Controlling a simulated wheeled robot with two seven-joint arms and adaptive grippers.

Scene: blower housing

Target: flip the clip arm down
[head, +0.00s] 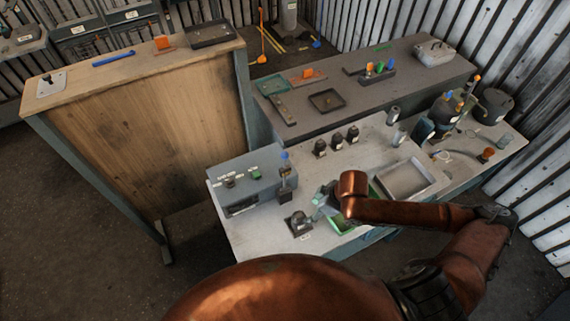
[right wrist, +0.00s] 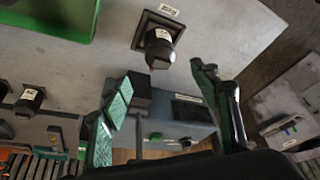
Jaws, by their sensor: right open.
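A dark housing with a rounded black body on a square base (head: 298,223) stands near the bench's front edge, a white label beside it. It also shows at the top of the right wrist view (right wrist: 158,42). I cannot clearly make out a clip arm on it. My right gripper (head: 325,202) is just to the right of this housing. In the right wrist view its jaws (right wrist: 162,78) are open and empty, with green pads on the left finger. The housing lies beyond the fingertips, apart from them. My left gripper is not in view.
A grey control box (head: 248,190) with a green button and a dark upright post (head: 286,182) stand behind the housing. A green tray (head: 343,226) lies partly under my right arm. A grey tray (head: 403,180) and several small black pieces stand farther back.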

